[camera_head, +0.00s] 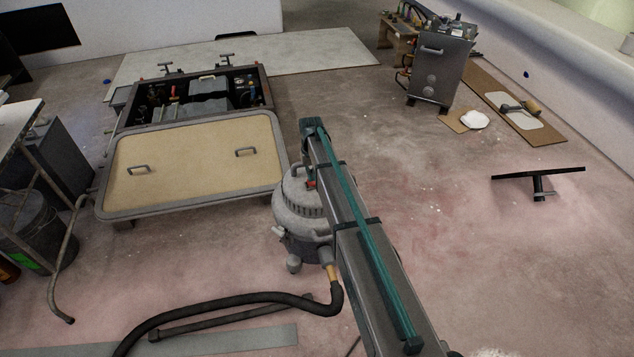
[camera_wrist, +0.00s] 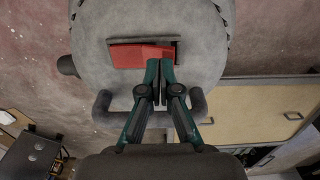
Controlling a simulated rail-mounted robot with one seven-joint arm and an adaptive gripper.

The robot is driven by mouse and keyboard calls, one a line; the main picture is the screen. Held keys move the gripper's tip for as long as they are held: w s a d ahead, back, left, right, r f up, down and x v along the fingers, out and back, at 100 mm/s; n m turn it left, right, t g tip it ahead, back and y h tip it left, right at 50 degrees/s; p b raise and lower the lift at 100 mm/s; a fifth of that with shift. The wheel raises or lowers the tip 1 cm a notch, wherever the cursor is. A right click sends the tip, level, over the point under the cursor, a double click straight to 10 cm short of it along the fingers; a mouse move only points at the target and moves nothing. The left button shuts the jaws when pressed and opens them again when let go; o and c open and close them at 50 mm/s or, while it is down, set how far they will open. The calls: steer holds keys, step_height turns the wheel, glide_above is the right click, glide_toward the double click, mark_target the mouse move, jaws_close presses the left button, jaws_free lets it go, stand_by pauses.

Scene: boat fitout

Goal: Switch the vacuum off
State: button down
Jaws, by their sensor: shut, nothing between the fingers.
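The vacuum (camera_head: 295,217) is a grey canister standing on the floor, partly hidden behind my arm in the head view. Its grey top (camera_wrist: 205,40) fills the upper middle of the wrist view. A red rocker switch (camera_wrist: 135,55) sits in a dark slot on that top. My gripper (camera_wrist: 159,68) is shut and empty, its teal fingertips together at the right part of the switch. They overlap its lower edge in the picture; I cannot tell whether they touch it. A dark handle bar (camera_wrist: 103,106) runs behind the fingers. The head view does not show the fingertips clearly.
A black hose (camera_head: 240,299) runs from the vacuum across the floor. A tan hatch panel (camera_head: 195,175) lies left of the vacuum, before an open equipment box (camera_head: 190,92). A grey cabinet (camera_head: 440,68) stands at back right. The floor right of my arm is mostly clear.

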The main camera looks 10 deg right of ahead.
steer(key=shift+f, duration=0.95)
stand_by(0.4)
steer(key=shift+r+p, duration=1.9)
steer(key=shift+r, duration=1.7)
steer(key=shift+w, duration=0.1)
